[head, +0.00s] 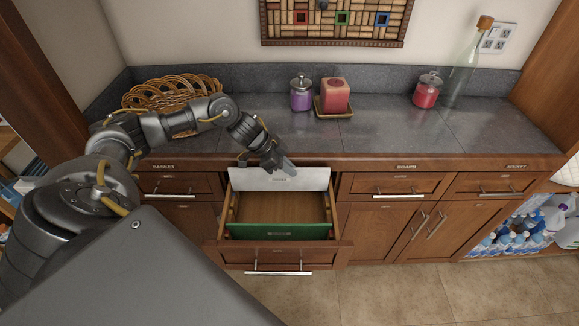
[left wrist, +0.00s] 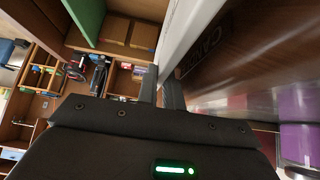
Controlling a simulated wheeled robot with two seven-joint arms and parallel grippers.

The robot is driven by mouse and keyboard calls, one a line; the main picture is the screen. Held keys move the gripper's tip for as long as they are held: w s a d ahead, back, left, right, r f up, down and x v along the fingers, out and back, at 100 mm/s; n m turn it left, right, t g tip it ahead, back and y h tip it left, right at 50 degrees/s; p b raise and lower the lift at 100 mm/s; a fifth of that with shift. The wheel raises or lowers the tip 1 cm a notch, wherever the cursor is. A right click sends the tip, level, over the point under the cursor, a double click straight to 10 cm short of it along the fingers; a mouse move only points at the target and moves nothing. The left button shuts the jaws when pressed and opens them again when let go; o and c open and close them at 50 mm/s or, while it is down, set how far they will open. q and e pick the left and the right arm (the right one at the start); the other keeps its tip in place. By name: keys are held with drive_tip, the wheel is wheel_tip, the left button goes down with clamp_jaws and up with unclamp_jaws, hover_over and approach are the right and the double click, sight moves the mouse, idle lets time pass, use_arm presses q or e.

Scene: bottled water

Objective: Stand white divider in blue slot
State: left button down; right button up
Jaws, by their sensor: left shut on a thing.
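The white divider (head: 262,180) stands upright across the back of the open drawer (head: 341,226) in the head view. My left gripper (head: 279,166) is at its upper edge, right of its middle, and is shut on it. In the left wrist view the white divider (left wrist: 180,32) runs up from between the two fingers (left wrist: 160,86). A green divider (head: 265,231) stands across the drawer near its front. I cannot make out a blue slot inside the drawer. The lower edge of the white divider shows too small to tell how it sits. My right gripper is not in view.
The counter above holds a wicker basket (head: 168,91), a purple jar (head: 301,95), a red candle (head: 335,94), a red jar (head: 426,92) and a glass bottle (head: 463,70). A cork board (head: 334,33) with red, green and blue squares hangs behind. The drawer's middle is empty.

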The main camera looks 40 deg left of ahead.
use_arm(q)
drive_tip(key=shift+r, duration=0.1)
idle(0.6)
drive_tip(key=shift+p, duration=0.35)
drive_tip(key=shift+p, duration=0.35)
idle(0.4)
drive_tip(key=shift+f+b, duration=0.45)
drive_tip(key=shift+f, duration=0.5)
drive_tip(key=c, duration=1.5)
unclamp_jaws()
drive_tip(key=shift+r, duration=0.15)
drive_tip(key=shift+a+r, duration=0.1)
